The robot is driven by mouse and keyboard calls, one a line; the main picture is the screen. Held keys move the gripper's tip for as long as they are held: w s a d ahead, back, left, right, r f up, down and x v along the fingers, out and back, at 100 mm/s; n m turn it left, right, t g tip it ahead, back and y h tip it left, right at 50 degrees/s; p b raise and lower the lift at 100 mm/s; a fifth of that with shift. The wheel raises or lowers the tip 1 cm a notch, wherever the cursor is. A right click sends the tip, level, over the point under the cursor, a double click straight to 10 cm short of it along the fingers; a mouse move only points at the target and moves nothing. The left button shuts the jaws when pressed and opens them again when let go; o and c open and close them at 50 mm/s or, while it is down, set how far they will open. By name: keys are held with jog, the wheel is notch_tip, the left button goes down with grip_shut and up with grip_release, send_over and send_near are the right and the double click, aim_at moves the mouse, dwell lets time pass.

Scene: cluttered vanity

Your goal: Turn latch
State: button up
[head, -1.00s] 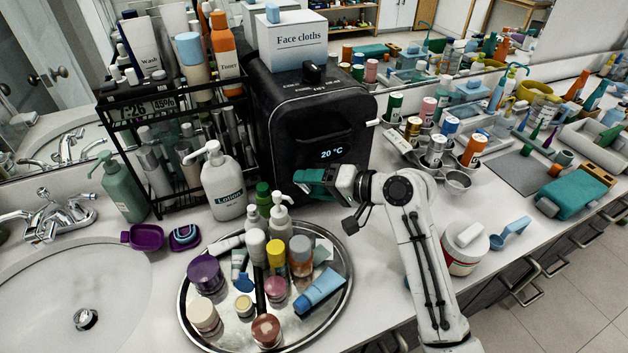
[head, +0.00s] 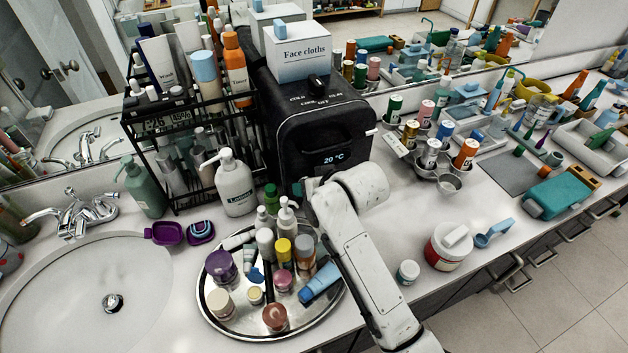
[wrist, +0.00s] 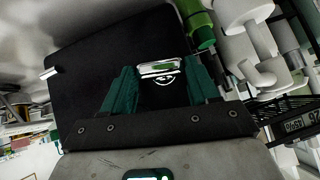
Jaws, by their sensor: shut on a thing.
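The black mini fridge (head: 325,135), with a lit "20 °C" display, stands behind the round tray. In the wrist view its dark front (wrist: 85,65) fills the middle. A small shiny metal latch (wrist: 160,68) shows there between the green fingers of my gripper (wrist: 162,78), above a white round mark. My gripper is shut on this latch. In the head view my white arm hides the fingers and the latch at the fridge's lower front. The fridge door looks closed.
A lotion bottle (head: 236,187) and black rack (head: 180,206) stand left of the fridge. A small jar (head: 408,272) and red-white tub (head: 447,248) stand right.

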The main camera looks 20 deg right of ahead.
jog(key=shift+a+n+h+p, duration=0.15)
jog(key=shift+n+h+p, duration=0.15)
jog(key=shift+n+h, duration=0.35)
jog(key=shift+h, duration=0.25)
jog(key=o, duration=1.1)
jog(key=shift+c, duration=0.2)
jog(key=shift+a, duration=0.1)
